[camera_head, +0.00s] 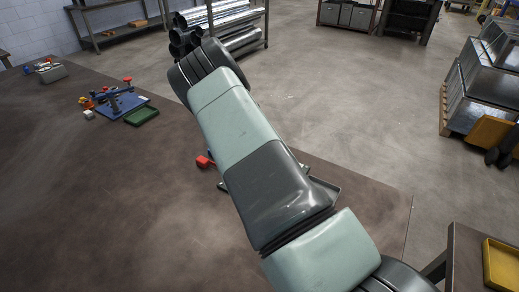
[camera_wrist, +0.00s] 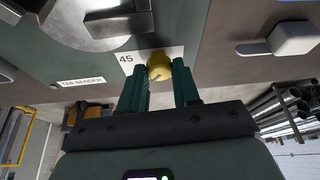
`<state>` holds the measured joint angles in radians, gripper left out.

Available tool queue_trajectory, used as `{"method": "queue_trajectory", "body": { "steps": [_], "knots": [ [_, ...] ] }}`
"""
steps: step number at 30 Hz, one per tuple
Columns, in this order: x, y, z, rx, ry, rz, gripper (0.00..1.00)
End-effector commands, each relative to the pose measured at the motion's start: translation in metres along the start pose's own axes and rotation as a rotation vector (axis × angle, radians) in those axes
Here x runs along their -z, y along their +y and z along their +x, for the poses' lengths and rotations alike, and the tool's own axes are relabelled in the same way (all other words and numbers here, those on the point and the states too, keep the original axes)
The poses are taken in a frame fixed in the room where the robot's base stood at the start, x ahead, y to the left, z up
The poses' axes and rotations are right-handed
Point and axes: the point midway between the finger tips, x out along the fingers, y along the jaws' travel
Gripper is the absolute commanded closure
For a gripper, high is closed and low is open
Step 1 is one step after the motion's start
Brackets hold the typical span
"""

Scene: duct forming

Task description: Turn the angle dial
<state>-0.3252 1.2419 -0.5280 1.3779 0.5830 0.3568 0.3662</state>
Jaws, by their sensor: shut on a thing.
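The yellow angle dial (camera_wrist: 159,66) is on the grey panel of the tab bender (camera_wrist: 110,60) in the wrist view, beside a white plate (camera_wrist: 126,61) marked 45. My gripper (camera_wrist: 160,76) has its two dark green fingers on either side of the dial and is shut on it. A dark line shows on the dial's face. In the head view my own arm crosses the middle and hides the gripper and the dial.
A light grey block-shaped handle (camera_wrist: 290,39) sticks out right of the dial. The brown table (camera_head: 90,190) holds a blue fixture (camera_head: 122,107), a green tray (camera_head: 142,116) and a red-tipped part (camera_head: 204,161) close to my arm. The left front of the table is clear.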

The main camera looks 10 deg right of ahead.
Motion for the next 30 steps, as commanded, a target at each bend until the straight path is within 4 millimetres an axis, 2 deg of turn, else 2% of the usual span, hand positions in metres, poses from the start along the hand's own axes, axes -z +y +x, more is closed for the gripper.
{"method": "queue_trajectory", "body": {
  "steps": [9, 22, 23, 27, 30],
  "knots": [
    [-0.0001, -0.0013, -0.0002, -0.033, 0.0, 0.081, 0.99],
    [-0.0002, -0.0011, -0.0001, -0.037, -0.001, 0.09, 0.99],
    [-0.0002, -0.0011, 0.0, -0.037, -0.001, 0.09, 0.66],
    [-0.0002, -0.001, 0.0, -0.037, -0.001, 0.089, 0.44],
    [-0.0002, -0.0009, 0.0001, -0.037, -0.001, 0.089, 0.44]
  ]
}}
